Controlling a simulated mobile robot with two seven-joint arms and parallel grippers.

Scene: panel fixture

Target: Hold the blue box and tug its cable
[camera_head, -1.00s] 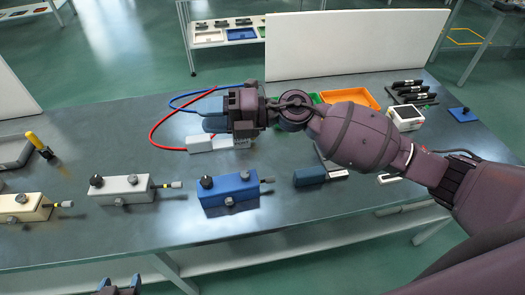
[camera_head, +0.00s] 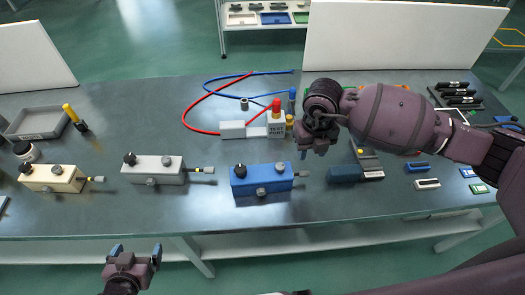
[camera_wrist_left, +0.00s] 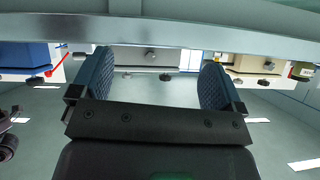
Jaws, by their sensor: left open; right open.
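The blue box (camera_head: 262,181) sits on the bench near its front edge, with a black knob on top and another on its front. Its short cable end (camera_head: 300,174) sticks out to the right. In the left wrist view the blue box (camera_wrist_left: 22,56) is at the left edge. My left gripper (camera_head: 136,252) is open and empty, in front of the bench and left of the blue box; its two fingers (camera_wrist_left: 157,85) stand apart in the wrist view. My right gripper (camera_head: 315,150) is open above the bench, behind and right of the blue box, apart from its cable.
A white box (camera_head: 152,171) and a cream box (camera_head: 52,179) of the same kind stand left of the blue one. Behind are a test point block (camera_head: 276,130) and red and blue leads (camera_head: 202,98). A dark blue device (camera_head: 346,174) lies right of the cable.

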